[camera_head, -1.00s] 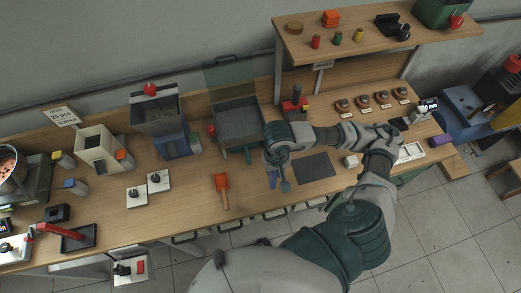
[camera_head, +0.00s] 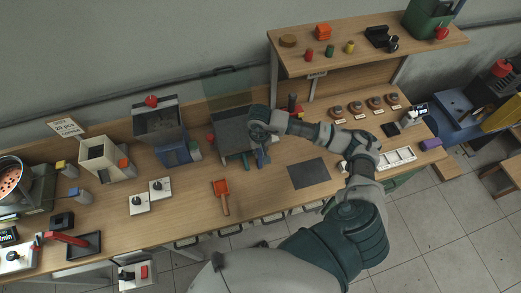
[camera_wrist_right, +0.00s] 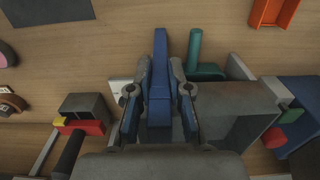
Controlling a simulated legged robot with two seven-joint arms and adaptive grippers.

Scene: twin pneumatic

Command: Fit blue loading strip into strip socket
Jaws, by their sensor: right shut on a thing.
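The blue loading strip (camera_wrist_right: 160,80) is upright in the right wrist view, between the two fingers of my right gripper (camera_wrist_right: 159,98), which is shut on it. In the head view my right gripper (camera_head: 258,150) is at the front right corner of the dark grey hopper machine (camera_head: 234,122), beside its teal lever (camera_head: 246,160). The lever also shows just right of the strip in the wrist view (camera_wrist_right: 196,55). The strip socket cannot be made out; the gripper and arm cover the area below. My left gripper is not in view.
A red press with a dark handle (camera_wrist_right: 80,126) stands close on the left in the wrist view. A blue machine (camera_head: 173,153) stands left of the hopper.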

